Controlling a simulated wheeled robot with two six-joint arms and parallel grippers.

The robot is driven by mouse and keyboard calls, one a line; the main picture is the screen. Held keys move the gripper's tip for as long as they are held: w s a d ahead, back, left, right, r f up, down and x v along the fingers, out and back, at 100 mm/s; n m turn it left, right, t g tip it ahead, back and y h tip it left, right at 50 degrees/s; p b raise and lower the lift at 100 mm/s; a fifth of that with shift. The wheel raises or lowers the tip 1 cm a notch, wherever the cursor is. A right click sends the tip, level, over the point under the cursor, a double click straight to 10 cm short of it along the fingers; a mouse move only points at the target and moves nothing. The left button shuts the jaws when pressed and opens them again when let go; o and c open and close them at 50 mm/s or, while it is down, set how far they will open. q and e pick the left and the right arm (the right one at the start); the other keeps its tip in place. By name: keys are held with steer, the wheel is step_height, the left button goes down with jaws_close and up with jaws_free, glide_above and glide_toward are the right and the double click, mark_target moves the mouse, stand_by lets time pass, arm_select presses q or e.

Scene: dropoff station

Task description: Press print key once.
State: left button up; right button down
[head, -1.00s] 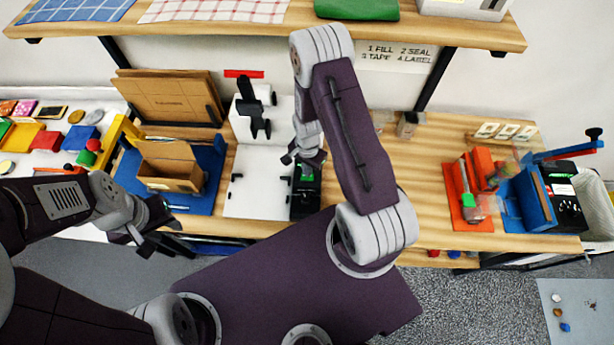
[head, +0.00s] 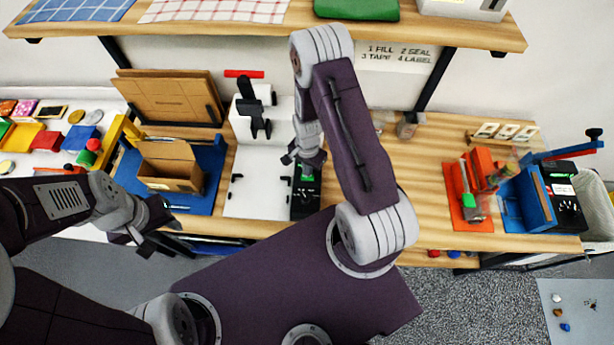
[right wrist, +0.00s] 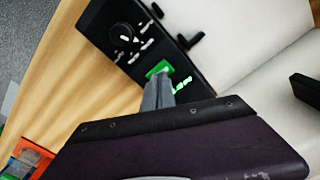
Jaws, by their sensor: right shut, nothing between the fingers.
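A black control panel (head: 305,203) stands at the right side of the white machine on the bench. In the right wrist view the panel (right wrist: 105,20) shows a round knob (right wrist: 120,36), a green square key (right wrist: 158,69) and a lit green display (right wrist: 182,85). The small lettering is unreadable, so I cannot tell which key is marked print. My right gripper (head: 308,164) is over the panel. Its shut fingertips (right wrist: 157,80) are right at the green key's edge; I cannot tell whether they touch. My left gripper (head: 158,238) is open and empty in front of the bench.
The white machine (head: 255,190) with a black lever is beside the panel. An open cardboard box (head: 170,175) stands on a blue mat to the left. Bare wood lies right of my right arm.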

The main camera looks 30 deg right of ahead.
steer(key=shift+f+b, duration=0.8)
steer(key=shift+f, duration=0.15)
stand_by(0.5)
step_height(320, 180, up, 7)
steer(key=p, duration=0.6)
steer(key=shift+r, duration=0.1)
stand_by(0.8)
